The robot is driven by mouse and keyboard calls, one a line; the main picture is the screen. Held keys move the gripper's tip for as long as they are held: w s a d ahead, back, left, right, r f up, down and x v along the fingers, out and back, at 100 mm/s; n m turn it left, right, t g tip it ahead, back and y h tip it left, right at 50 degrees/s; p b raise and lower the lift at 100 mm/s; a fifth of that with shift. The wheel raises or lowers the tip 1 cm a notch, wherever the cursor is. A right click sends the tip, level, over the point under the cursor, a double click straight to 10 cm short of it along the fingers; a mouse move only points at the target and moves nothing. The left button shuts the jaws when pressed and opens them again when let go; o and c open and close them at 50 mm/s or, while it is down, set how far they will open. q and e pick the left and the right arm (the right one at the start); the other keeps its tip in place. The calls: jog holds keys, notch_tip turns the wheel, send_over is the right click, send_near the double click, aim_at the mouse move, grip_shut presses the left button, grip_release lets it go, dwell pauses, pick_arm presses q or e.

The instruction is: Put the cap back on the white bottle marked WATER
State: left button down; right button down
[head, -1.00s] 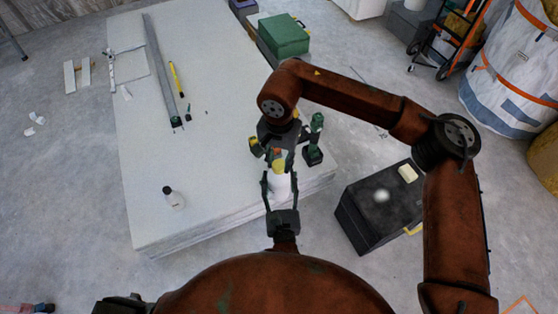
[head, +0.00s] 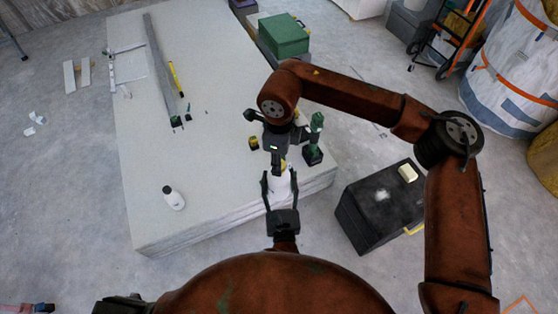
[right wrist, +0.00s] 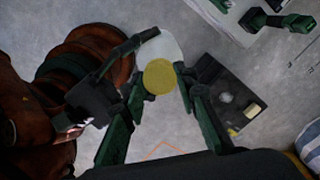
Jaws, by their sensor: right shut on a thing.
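The white bottle (head: 280,187) stands near the front right corner of the panel stack, upright as far as I can tell. Its marking is not readable. The left gripper (head: 280,180) comes from the front with one finger on each side of the bottle; whether both press on it is unclear. The right gripper (head: 280,165) is right above the bottle, shut on a yellow cap (right wrist: 160,77). In the right wrist view the cap sits between the fingertips and overlaps the white bottle (right wrist: 172,46). The bottle's mouth is hidden, so I cannot tell whether cap and bottle touch.
A second white bottle (head: 174,201) with a dark top stands on the panel stack (head: 215,180) to the left. A green drill (head: 314,140) and a small yellow-black item (head: 254,142) are close to the right gripper. A black case (head: 370,212) stands on the floor to the right.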

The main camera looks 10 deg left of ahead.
jog(key=m, duration=0.8)
jog(key=shift+a+m, duration=0.1)
jog(key=shift+m, duration=0.3)
jog(key=c, duration=1.4)
grip_release()
jog(key=shift+c, duration=0.2)
jog(key=shift+r, duration=0.1)
notch_tip(320, 180, up, 12)
